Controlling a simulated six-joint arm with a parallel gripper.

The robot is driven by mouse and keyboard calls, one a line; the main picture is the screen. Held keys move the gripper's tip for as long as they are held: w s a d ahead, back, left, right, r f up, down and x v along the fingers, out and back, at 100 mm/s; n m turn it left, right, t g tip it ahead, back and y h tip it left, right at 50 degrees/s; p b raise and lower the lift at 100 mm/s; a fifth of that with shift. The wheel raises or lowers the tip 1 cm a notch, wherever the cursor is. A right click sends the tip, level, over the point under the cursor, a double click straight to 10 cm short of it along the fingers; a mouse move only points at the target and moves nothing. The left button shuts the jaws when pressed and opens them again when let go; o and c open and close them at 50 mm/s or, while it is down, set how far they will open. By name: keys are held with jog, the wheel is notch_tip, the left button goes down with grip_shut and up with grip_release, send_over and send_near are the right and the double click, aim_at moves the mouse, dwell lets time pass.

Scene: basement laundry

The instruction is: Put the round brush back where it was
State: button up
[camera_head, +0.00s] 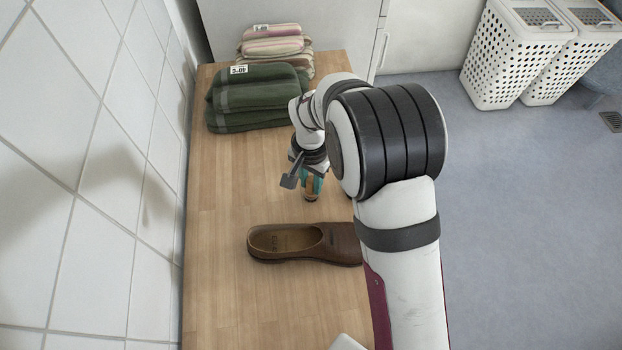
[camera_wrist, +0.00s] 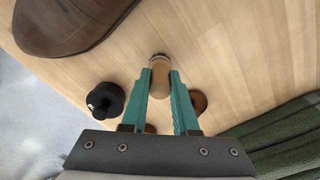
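In the wrist view, the teal fingers of my gripper (camera_wrist: 162,82) close in on both sides of a small rounded wooden piece with a dark end, which looks like the round brush (camera_wrist: 159,72). The fingers appear to press against it. In the head view, my gripper (camera_head: 312,183) points down over the wooden table, and the brush (camera_head: 311,197) shows as a small tan and dark piece below the fingertips. Whether its lower end touches the table is hard to tell.
A brown shoe (camera_head: 285,242) lies in front of my gripper. Folded green towels (camera_head: 255,98) and striped towels (camera_head: 275,45) are behind. A black container (camera_wrist: 105,100) and a brown round thing (camera_wrist: 198,102) flank the fingers. The wooden table (camera_head: 225,190) is clear at left.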

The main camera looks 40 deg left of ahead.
jog(key=o, duration=0.4)
notch_tip(320, 180, up, 12)
jog(key=d+r+m, duration=0.2)
jog(key=d+r, duration=0.3)
jog(key=d, duration=0.6)
jog(key=s+d+r+m+y, duration=0.1)
jog(key=s+d, duration=0.2)
jog(key=d, duration=0.4)
jog(key=s+d+r+m, duration=0.1)
jog(key=s+d+r, duration=0.1)
jog(key=s+d, duration=0.55)
jog(key=s+d+f+m, duration=0.1)
jog(key=s+d, duration=0.1)
jog(key=s+d+f+m, duration=0.1)
jog(key=s+d, duration=0.1)
jog(key=shift+s+d+f+y, duration=0.1)
jog(key=shift+s+d+y, duration=0.1)
jog(key=shift+d+y, duration=0.15)
